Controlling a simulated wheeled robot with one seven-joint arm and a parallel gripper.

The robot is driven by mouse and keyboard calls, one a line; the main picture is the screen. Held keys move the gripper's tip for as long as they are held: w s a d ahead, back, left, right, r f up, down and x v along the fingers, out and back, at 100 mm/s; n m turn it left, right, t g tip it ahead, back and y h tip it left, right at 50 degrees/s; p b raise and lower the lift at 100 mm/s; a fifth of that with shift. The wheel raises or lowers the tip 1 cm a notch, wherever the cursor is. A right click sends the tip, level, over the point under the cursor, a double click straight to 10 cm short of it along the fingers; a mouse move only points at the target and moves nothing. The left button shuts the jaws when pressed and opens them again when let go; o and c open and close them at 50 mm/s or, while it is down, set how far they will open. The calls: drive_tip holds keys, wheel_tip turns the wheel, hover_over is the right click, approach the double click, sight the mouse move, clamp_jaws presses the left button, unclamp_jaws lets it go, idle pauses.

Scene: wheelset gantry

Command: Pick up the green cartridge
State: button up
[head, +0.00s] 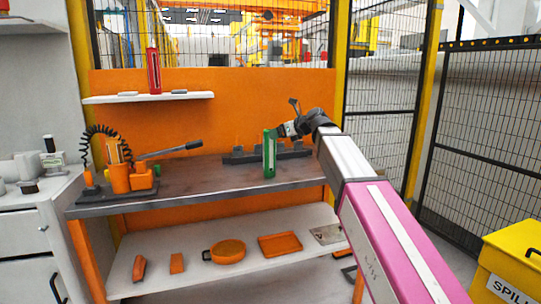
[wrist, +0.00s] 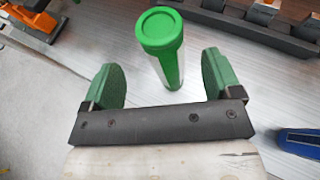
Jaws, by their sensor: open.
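The green cartridge (head: 269,155) stands upright near the front edge of the workbench in the head view. In the wrist view the cartridge (wrist: 161,35) shows its round green cap, with a pale band down its side. My gripper (head: 285,130) is beside the upper part of the cartridge in the head view, partly hidden behind it. In the wrist view my gripper (wrist: 161,77) is open, its two green finger pads spread on either side, with the cartridge between and beyond them. I cannot see either pad touching the cartridge.
A dark rack (head: 240,156) lies behind on the workbench (head: 205,180). An orange hand pump (head: 122,178) with a lever stands at left. A red cartridge (head: 153,72) stands on the upper shelf. A blue object (wrist: 300,141) shows at right in the wrist view. Orange parts lie on the lower shelf (head: 200,275).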

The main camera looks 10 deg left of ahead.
hover_over(269, 154)
drive_tip(key=w, duration=0.3)
drive_tip(key=f, duration=0.2)
drive_tip(key=shift+s+a+f, duration=0.2)
drive_tip(key=shift+f, duration=0.15)
drive_tip(key=c, duration=1.4)
drive_tip(key=shift+c, duration=0.5)
drive_tip(key=shift+r, duration=0.1)
